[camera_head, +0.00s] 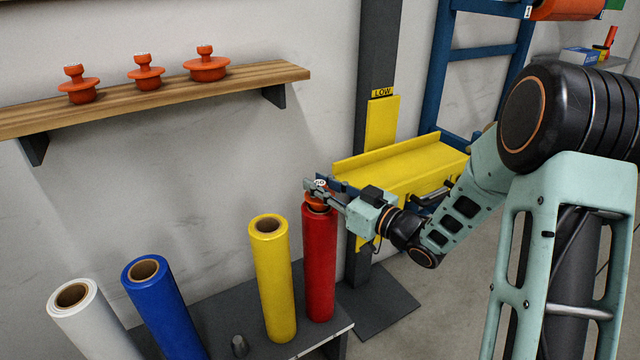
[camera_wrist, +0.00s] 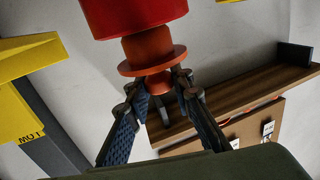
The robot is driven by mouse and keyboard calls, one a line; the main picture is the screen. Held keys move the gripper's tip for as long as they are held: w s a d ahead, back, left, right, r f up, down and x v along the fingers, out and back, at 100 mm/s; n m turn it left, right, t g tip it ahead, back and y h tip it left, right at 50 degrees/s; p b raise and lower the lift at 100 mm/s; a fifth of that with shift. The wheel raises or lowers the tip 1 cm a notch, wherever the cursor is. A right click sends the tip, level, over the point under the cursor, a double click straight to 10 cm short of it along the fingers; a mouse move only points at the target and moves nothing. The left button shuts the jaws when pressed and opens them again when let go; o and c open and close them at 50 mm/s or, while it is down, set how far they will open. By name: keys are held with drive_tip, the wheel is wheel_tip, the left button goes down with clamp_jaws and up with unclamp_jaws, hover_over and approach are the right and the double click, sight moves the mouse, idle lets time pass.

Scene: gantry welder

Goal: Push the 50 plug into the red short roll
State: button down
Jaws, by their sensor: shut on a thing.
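The red roll (camera_head: 320,265) stands upright at the right end of the dark bench, and its end shows at the top of the wrist view (camera_wrist: 135,12). My gripper (camera_head: 318,190) is at the roll's upper end, shut on the knob of an orange plug (camera_head: 316,201). In the wrist view the plug's flange (camera_wrist: 152,61) is clear of the roll, with its narrower stub between flange and roll. My gripper's fingers (camera_wrist: 158,88) pinch the knob from both sides. The roll's opening is hidden, so I cannot tell how far the stub sits inside. The plug's number is too small to read.
Three orange plugs (camera_head: 146,72) stand on the wooden shelf (camera_head: 200,92). A yellow trough (camera_head: 400,165) and dark post (camera_head: 378,60) are behind my arm.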

drive_tip(key=shift+f+b, duration=1)
drive_tip(key=shift+f, duration=0.35)
drive_tip(key=c, duration=1.6)
unclamp_jaws()
drive_tip(key=shift+r, duration=0.1)
